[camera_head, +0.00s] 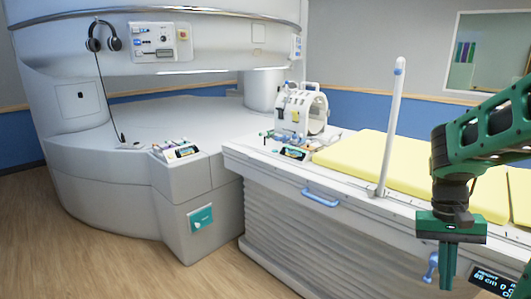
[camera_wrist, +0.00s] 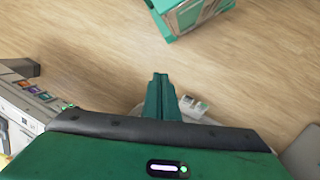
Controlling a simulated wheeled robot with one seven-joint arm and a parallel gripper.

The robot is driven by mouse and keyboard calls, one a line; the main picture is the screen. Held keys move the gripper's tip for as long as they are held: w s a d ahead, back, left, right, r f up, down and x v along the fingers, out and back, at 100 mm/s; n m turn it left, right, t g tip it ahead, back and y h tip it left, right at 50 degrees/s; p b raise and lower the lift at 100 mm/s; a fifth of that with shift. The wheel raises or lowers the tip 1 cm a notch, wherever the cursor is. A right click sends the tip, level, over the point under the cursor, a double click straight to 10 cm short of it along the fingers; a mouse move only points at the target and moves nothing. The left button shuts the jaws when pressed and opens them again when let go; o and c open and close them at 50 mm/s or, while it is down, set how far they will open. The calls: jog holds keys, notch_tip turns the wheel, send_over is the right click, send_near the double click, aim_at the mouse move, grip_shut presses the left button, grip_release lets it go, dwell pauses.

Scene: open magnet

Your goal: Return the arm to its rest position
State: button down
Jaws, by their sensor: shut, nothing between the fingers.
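My gripper (camera_head: 447,268) hangs pointing down at the right of the head view, at the end of my green and black arm. It is in front of the near side of the patient table (camera_head: 285,178), by the table's right part. Its green fingers are together with nothing between them. In the wrist view the closed fingers (camera_wrist: 158,98) point out over the wood floor.
The big white magnet (camera_head: 110,190) stands at the left. A white head coil (camera_head: 301,108) and yellow pads (camera_head: 370,160) lie on the table, with an upright white post (camera_head: 391,125). A green box (camera_wrist: 188,12) stands on open floor (camera_wrist: 80,50).

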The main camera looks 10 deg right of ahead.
jog(key=s+a+r+n+t+y, duration=0.1)
jog(key=s+a+r+t, duration=0.1)
jog(key=s+a, duration=0.4)
jog(key=shift+s+a+r+t, duration=0.15)
jog(key=shift+s+t, duration=0.25)
jog(key=shift+s, duration=0.5)
jog(key=shift+w, duration=0.1)
jog(key=shift+w+f, duration=0.25)
jog(key=shift+w, duration=0.25)
jog(key=c, duration=2.5)
grip_release()
